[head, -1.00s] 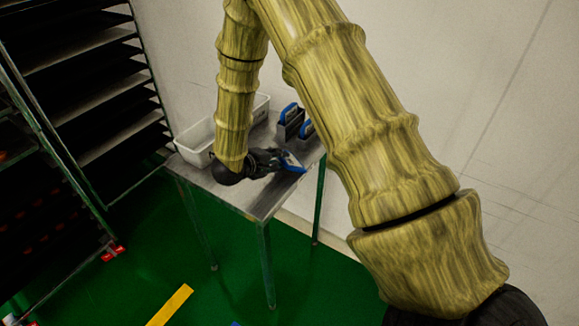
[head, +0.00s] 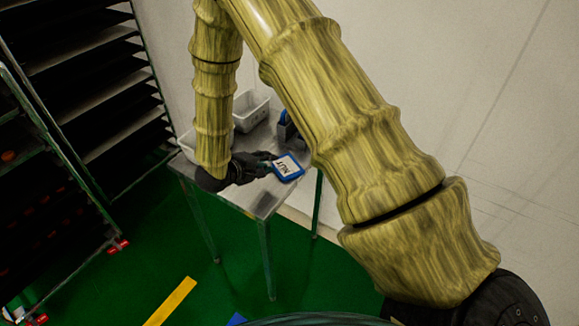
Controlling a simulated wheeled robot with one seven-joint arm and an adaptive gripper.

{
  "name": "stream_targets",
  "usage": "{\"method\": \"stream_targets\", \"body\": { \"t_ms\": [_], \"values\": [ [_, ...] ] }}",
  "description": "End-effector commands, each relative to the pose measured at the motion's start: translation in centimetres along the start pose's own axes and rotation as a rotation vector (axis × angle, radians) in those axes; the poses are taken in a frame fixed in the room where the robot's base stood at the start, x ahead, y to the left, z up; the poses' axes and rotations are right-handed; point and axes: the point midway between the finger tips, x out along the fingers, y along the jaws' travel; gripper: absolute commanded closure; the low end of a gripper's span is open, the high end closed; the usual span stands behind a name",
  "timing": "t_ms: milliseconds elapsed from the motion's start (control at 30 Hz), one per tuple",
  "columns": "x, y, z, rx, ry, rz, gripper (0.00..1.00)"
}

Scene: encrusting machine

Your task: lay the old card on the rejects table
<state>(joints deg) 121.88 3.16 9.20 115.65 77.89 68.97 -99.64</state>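The card is a blue-framed plate with a white face reading "NUT" (head: 288,167), seen in the head view. My gripper (head: 267,163) is closed on its left edge and holds it with its face turned towards the camera. The card is over the right part of a grey metal-topped table (head: 240,192) with green legs. Whether it touches the top cannot be told. The fingertips are small and dark, partly hidden by the card.
A white bin (head: 251,110) stands at the table's back, and another (head: 187,144) is partly hidden behind my arm. A dark holder with blue (head: 286,128) stands at the back right, partly covered by my arm. A tall tray rack (head: 90,70) is at the left.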

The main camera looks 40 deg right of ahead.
Motion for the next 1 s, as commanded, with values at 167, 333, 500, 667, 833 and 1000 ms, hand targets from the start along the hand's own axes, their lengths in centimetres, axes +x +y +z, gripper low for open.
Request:
{"method": "stream_targets", "body": {
  "t_ms": [167,333,500,667,833,1000],
  "values": [
    [-0.5,0.6,0.0,0.000,0.001,0.000,0.73],
    [-1.9,1.9,0.0,0.000,0.001,0.000,0.73],
    [-3.2,3.2,0.0,0.000,0.001,0.000,0.73],
    [-4.6,4.4,0.0,0.000,0.001,0.000,0.73],
    [-5.8,5.4,0.0,0.000,0.001,0.000,0.73],
    [-5.9,5.3,0.0,0.000,0.000,0.000,0.73]
  ]
}}
